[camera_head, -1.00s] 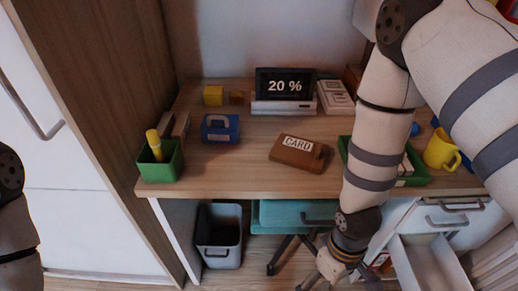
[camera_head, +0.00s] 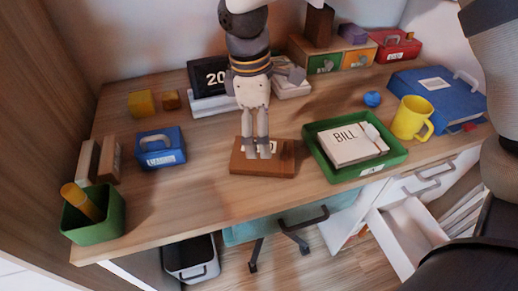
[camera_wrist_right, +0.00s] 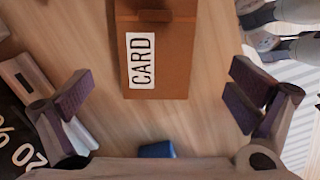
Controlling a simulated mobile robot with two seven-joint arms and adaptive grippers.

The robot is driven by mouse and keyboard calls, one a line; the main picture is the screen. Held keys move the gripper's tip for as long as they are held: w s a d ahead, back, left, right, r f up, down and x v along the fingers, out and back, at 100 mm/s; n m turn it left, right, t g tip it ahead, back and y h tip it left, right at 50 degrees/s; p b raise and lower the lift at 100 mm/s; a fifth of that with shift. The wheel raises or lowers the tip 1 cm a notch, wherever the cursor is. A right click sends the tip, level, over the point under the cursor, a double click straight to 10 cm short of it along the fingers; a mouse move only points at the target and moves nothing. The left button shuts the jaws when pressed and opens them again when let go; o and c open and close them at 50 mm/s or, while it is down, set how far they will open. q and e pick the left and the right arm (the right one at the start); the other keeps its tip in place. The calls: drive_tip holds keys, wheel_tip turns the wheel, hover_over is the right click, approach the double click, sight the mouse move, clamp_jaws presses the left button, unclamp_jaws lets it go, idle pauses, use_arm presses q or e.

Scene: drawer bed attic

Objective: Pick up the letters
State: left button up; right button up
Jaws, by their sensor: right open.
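A brown block labelled CARD (camera_head: 250,167) lies on the desk near the front edge, with its label partly hidden behind my fingers. In the right wrist view the brown block (camera_wrist_right: 170,82) lies ahead of my fingers and its label reads clearly. A pale letter-like block labelled BILL (camera_head: 351,152) lies in a green tray (camera_head: 398,158) to the right. My right gripper (camera_head: 258,150) points down over the brown block. My left gripper is out of view.
A yellow mug (camera_head: 409,118), a blue ball (camera_head: 372,98) and a blue binder (camera_head: 440,93) stand right. A blue box (camera_head: 160,148) and a green pen holder (camera_head: 93,216) are left. A display (camera_head: 207,80) stands behind. An open drawer (camera_head: 410,235) juts out below.

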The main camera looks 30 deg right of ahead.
drive_tip(key=f, duration=0.7)
drive_tip(key=shift+w+d+f+b, duration=0.2)
drive_tip(key=shift+d+b, duration=0.05)
drive_tip(key=shift+b, duration=0.1)
drive_tip(key=shift+r, duration=0.1)
drive_tip(key=c, duration=1.1)
